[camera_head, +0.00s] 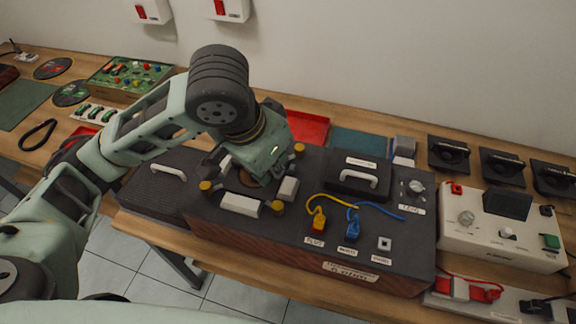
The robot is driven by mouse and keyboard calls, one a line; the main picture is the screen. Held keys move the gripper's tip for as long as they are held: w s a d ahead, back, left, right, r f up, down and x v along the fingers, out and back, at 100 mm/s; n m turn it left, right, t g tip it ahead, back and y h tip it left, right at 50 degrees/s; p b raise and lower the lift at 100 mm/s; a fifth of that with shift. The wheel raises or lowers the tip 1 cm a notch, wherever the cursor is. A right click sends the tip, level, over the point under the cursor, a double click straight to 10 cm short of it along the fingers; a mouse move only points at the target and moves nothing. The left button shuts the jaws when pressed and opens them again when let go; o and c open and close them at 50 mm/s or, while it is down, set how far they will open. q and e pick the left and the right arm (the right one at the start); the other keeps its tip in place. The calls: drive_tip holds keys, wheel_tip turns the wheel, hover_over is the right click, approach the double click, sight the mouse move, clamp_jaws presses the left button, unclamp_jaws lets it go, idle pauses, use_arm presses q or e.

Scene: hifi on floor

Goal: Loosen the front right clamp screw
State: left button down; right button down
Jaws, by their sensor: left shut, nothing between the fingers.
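A dark box (310,255) on the bench carries a clamp fixture with grey blocks around a round opening. Yellow knobs, apparently the clamp screws, stand at its corners: front right (277,208), front left (206,187) and back right (299,148). A back left one is not visible behind my arm. My left gripper (248,180) is shut and empty, pointing down over the middle of the fixture. It is up and left of the front right screw in the picture, apart from it. The gripper's wrist hides part of the opening. My right gripper is not in view.
Yellow and blue cables (335,198) plug into the box right of the fixture. A black lid with a handle (359,180) lies behind them. A white device (500,235) stands at right. A dark case with a handle (160,190) sits at left.

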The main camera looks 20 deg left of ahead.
sight(288, 192)
use_arm(q)
drive_tip(key=x, duration=0.8)
drive_tip(key=shift+s+f, duration=0.2)
drive_tip(key=shift+f, duration=0.15)
drive_tip(key=shift+d+f, duration=0.15)
drive_tip(key=shift+f, duration=0.2)
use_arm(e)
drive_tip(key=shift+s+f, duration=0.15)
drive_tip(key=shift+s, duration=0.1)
